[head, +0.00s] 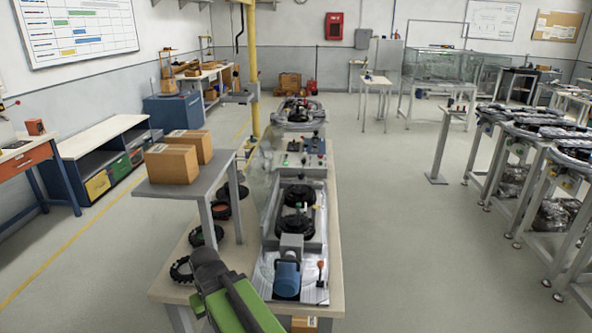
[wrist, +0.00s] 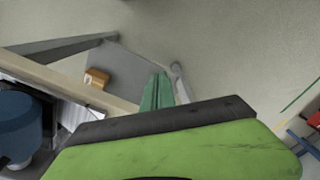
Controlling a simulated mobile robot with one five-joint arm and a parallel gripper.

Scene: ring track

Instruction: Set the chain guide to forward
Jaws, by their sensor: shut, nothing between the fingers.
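No part is plainly recognisable as the chain guide. On the long bench in the head view, a lever with an orange-red knob (head: 321,265) stands upright at the front right of the near machine, beside a blue motor (head: 287,277). Its setting cannot be read. A panel with small knobs and levers (head: 305,150) sits farther back on the bench. In the wrist view, my gripper (wrist: 158,78) shows as two green fingers close together, shut and empty, above the floor beside a bench edge. In the head view, my green and grey arm reaches in at the bottom.
A grey raised shelf (head: 172,188) with cardboard boxes (head: 171,163) stands left of the machine, with black tyres (head: 207,236) below it. A yellow post (head: 252,70) rises behind. Open floor (head: 400,240) lies to the right, before a row of metal stands (head: 555,180).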

